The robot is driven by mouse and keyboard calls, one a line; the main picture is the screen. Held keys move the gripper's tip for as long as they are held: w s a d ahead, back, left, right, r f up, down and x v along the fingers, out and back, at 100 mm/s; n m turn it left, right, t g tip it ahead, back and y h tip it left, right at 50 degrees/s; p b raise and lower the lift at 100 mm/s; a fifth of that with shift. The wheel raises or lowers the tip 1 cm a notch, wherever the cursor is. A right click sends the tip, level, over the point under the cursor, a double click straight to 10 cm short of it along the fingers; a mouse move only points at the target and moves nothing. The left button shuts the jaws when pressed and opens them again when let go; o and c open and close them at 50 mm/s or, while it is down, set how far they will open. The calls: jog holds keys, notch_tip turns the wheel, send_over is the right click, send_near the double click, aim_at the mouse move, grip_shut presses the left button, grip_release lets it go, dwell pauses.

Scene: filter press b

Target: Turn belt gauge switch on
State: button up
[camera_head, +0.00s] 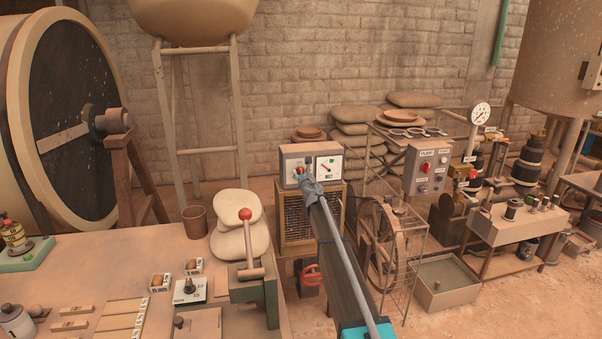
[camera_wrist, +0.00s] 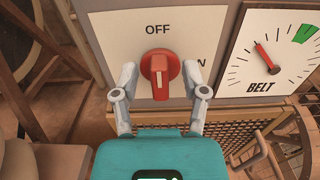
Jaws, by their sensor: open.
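The belt gauge box (camera_head: 298,152) stands in the middle of the head view, on top of a caged cabinet. The word ON is partly hidden behind my right finger. The belt dial (camera_wrist: 268,55) is to the right, with a red needle pointing up-left and a green zone at upper right. My gripper (camera_wrist: 160,85) is open, with one finger on each side of the switch. I cannot tell whether the fingers touch it. In the head view my gripper (camera_head: 306,178) covers most of the switch.
The caged cabinet (camera_head: 295,217) is under the box. A lever with a red knob (camera_head: 246,215) rises from the bench at left. A caged wheel (camera_head: 385,240) and a grey control box (camera_head: 427,170) stand to the right.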

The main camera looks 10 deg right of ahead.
jog(key=shift+w+a, duration=0.1)
jog(key=shift+w, duration=0.45)
grip_shut()
